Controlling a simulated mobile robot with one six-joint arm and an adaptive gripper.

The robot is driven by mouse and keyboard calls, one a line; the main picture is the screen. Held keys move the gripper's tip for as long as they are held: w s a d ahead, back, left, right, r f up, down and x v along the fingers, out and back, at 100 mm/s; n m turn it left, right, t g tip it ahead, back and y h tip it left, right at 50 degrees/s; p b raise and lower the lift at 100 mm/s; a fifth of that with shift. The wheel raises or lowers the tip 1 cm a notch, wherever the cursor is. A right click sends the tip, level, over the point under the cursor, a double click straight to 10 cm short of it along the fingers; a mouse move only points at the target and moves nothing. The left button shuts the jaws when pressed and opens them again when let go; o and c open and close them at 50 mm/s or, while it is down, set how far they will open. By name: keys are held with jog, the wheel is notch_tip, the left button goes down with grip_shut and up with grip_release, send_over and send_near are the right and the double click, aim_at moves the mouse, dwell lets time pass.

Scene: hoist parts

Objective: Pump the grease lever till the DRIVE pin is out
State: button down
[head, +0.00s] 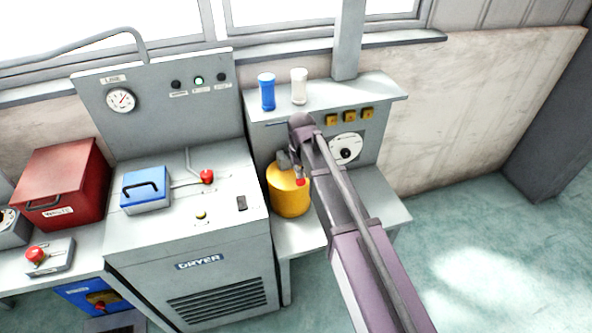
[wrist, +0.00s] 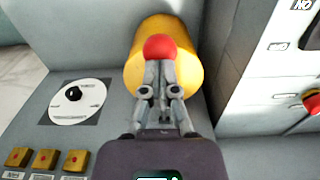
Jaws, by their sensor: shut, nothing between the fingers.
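A yellow grease pot (head: 288,197) stands on the grey bench at the right, in front of an upright panel. A red ball knob (head: 300,181) shows at its front; in the wrist view the red knob (wrist: 159,46) lies just beyond my fingertips. My gripper (wrist: 159,66) is shut and empty, its tips against or very close to the knob; contact is unclear. The lever's rod is hidden. Three small yellow blocks (head: 350,116) sit on the panel, with labels too small to read, so I cannot tell which is DRIVE. They also show in the wrist view (wrist: 45,159).
A white round dial (head: 346,149) is beside the pot. A blue bottle (head: 266,91) and white bottle (head: 299,86) stand on the shelf above. The grey DRYER cabinet (head: 190,285) is close on the left. Open floor (head: 490,250) lies to the right.

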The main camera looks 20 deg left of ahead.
jog(key=shift+w+a+f+b, duration=0.1)
jog(key=shift+w+f+b, duration=0.05)
jog(key=shift+f+b, duration=1.25)
jog(key=shift+w+a+f+b, duration=0.1)
jog(key=shift+f+b, duration=1.15)
jog(key=shift+f, duration=0.15)
jog(key=shift+r, duration=0.15)
jog(key=shift+s+d+r+p, duration=0.1)
jog(key=shift+r+p, duration=1.4)
jog(key=shift+p, duration=0.05)
jog(key=shift+s+d+r+p, duration=0.1)
jog(key=shift+s+r+p, duration=0.05)
jog(key=shift+r+p, duration=1.4)
jog(key=shift+s+d+r+p, duration=0.1)
jog(key=shift+r+p, duration=1.35)
jog(key=shift+p, duration=0.1)
jog(key=shift+f, duration=0.15)
